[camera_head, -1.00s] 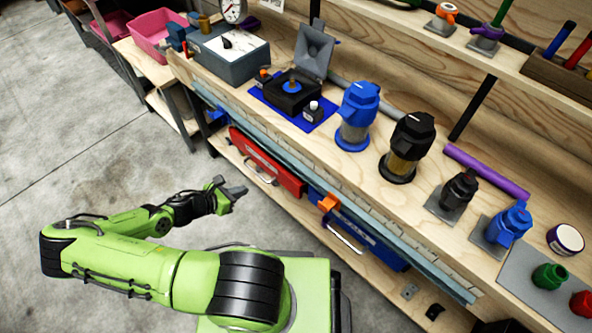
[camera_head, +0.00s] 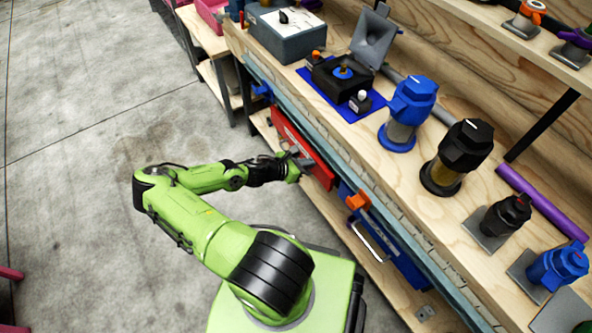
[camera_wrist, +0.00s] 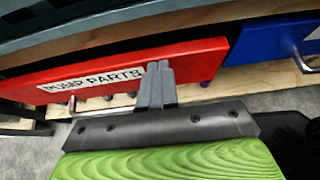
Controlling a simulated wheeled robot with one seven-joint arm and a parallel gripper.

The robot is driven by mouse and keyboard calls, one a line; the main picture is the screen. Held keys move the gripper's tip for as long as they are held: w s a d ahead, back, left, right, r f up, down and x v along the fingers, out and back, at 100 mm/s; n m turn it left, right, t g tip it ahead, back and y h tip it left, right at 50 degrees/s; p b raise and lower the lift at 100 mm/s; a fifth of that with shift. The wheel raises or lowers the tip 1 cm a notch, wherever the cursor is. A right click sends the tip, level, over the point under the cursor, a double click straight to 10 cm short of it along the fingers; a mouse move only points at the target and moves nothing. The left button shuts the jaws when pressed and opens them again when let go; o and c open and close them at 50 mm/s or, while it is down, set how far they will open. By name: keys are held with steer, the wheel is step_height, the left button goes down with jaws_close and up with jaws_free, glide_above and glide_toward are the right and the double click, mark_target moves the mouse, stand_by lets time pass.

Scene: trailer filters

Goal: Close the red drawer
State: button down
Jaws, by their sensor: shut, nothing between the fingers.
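The red drawer (camera_head: 318,168) is under the workbench, left of the blue drawer. In the wrist view its red front (camera_wrist: 195,62) carries a white "PUMP PARTS" label (camera_wrist: 85,82), with part of its metal handle below. My gripper (camera_head: 297,160) is at the red front. In the wrist view the shut, empty fingers (camera_wrist: 158,72) overlap the front just right of the label. I cannot tell whether they touch it. How far the drawer stands out is hard to tell.
The blue drawer (camera_head: 400,255) with a metal handle is to the right, with an orange piece (camera_head: 357,201) near it. The workbench top (camera_head: 330,118) holds several pumps and boxes above. Open concrete floor (camera_head: 80,130) lies to the left.

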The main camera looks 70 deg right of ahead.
mark_target(320, 159)
steer(key=shift+s+d, duration=0.1)
steer(key=shift+s, duration=0.05)
steer(key=shift+s+d+r+p, duration=0.1)
steer(key=shift+s+d+p, duration=0.6)
steer(key=shift+s+d, duration=0.25)
